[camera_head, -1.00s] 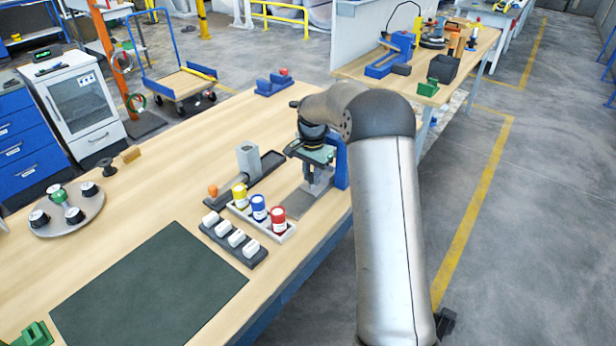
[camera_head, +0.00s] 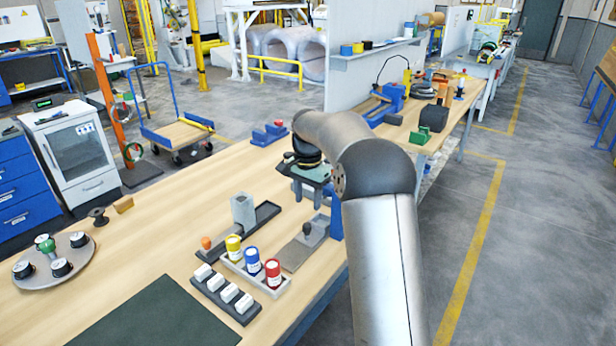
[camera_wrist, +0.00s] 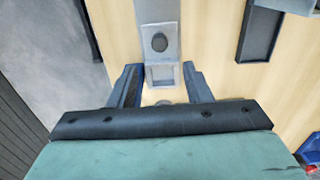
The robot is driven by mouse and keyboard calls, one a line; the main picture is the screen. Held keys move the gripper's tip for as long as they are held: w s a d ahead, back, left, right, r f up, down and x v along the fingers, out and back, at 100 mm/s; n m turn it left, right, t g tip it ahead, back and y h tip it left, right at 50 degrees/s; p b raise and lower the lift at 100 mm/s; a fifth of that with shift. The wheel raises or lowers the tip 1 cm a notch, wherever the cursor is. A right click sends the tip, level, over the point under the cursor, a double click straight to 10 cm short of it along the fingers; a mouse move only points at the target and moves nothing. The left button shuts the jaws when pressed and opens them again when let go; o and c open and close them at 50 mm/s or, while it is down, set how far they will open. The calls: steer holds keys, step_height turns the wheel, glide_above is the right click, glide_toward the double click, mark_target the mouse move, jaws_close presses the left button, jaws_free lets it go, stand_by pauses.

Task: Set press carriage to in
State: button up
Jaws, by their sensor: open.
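The press has a blue upright (camera_head: 336,218) at the bench's right edge. Beside it lies a flat grey metal plate (camera_head: 292,254) with a dark round knob (camera_head: 307,229) standing on a small grey piece, which looks like the carriage. In the wrist view the knob (camera_wrist: 159,42) shows on the grey plate (camera_wrist: 158,12), with a pale square part (camera_wrist: 160,75) below it. My gripper (camera_head: 308,200) hangs above the plate, apart from the knob. Its two fingers (camera_wrist: 160,88) are spread with nothing held between them. The gripper body hides part of the press.
A dark tray with a grey block (camera_head: 243,208) and an orange knob (camera_head: 206,242) lies to the left. A holder with yellow, blue and red canisters (camera_head: 252,262) and a rack of white pieces (camera_head: 227,292) stand in front. A blue fixture (camera_head: 268,134) is behind.

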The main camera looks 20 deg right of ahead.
step_height(320, 180, up, 8)
stand_by(0.5)
steer(key=s+a+f+n, duration=0.3)
steer(key=s, duration=1)
steer(key=s+a+f+n, duration=0.2)
steer(key=s+f+n, duration=0.1)
steer(key=s, duration=0.9)
steer(key=s+a+f+n, duration=0.3)
steer(key=s+f+n, duration=0.1)
steer(key=s, duration=0.9)
steer(key=shift+s+a+n+t, duration=0.3)
steer(key=shift+s+a+n, duration=0.05)
steer(key=shift+n, duration=0.15)
steer(key=shift+r, duration=0.1)
steer(key=shift+c, duration=0.4)
